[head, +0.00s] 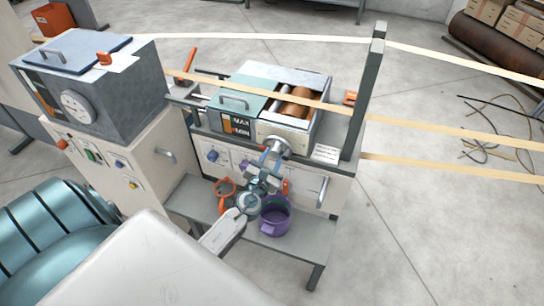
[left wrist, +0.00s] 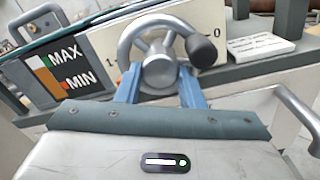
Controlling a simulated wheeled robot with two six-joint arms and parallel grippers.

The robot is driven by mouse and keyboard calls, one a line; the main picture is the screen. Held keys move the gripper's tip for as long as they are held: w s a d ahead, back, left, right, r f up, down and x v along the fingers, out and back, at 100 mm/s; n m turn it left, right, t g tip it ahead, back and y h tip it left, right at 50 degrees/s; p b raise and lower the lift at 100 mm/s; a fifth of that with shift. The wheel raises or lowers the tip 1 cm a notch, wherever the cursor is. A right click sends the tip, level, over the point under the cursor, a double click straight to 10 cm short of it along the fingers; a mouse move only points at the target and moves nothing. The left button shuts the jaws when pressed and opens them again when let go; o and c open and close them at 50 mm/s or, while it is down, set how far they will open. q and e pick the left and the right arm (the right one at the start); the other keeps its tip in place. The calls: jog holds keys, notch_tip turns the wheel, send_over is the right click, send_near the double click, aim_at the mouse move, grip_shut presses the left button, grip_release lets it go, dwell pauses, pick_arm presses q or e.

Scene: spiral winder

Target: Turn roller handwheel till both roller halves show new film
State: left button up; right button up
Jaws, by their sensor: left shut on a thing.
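The roller handwheel (head: 279,147) is a grey metal wheel on the front of the middle machine. In the left wrist view the handwheel (left wrist: 158,62) shows a round hub, a curved rim and a dark knob (left wrist: 201,51) at upper right. My left gripper (head: 272,157) reaches it from below and in front. Its blue fingers (left wrist: 160,88) are shut on the handwheel, one on each side of the hub's lower part. The brown roller (head: 300,100) lies in the open-topped bath behind; its film is too small to judge. My right gripper is in neither view.
A MAX/MIN level gauge (left wrist: 62,70) is left of the wheel. A purple pot (head: 276,218) and an orange-rimmed item stand on the shelf (head: 195,203) below. A grey post (head: 364,95) rises at right, with pale strips crossing. A bar handle (left wrist: 300,112) is close at right.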

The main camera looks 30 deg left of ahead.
pick_arm(q)
jog(key=shift+m, duration=0.5)
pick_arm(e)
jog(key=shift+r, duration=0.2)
pick_arm(q)
jog(key=o, duration=1)
jog(key=shift+s, duration=0.1)
jog(key=shift+b+v, duration=0.85)
jog(key=shift+v, duration=4.45)
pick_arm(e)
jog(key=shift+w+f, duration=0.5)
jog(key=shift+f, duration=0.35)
